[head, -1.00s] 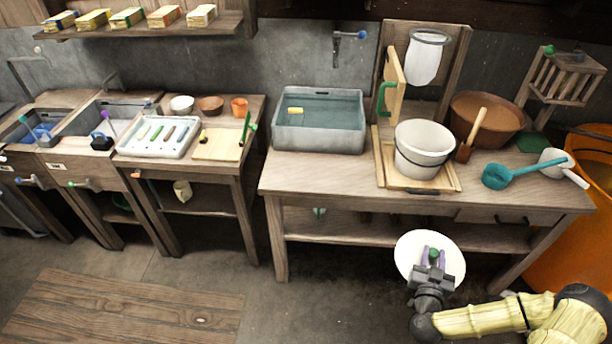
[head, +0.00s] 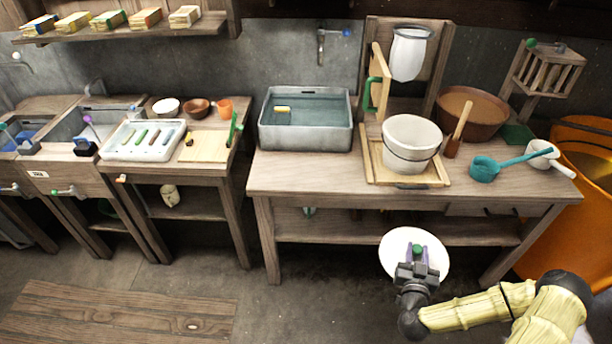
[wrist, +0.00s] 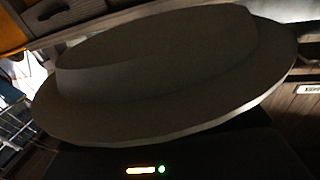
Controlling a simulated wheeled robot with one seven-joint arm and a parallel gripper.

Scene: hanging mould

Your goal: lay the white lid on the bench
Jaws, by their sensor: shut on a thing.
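The white lid (head: 392,247) is a round disc with a green knob (head: 417,248) at its middle. The bench (head: 310,175) is a wooden table with a lower shelf.
On the bench stand a grey water basin (head: 305,143), a white bucket (head: 411,140) on a wooden tray, a brown bowl (head: 470,110) and a teal ladle (head: 485,170). Bare top lies along the front left. An orange barrel (head: 545,235) stands at the right.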

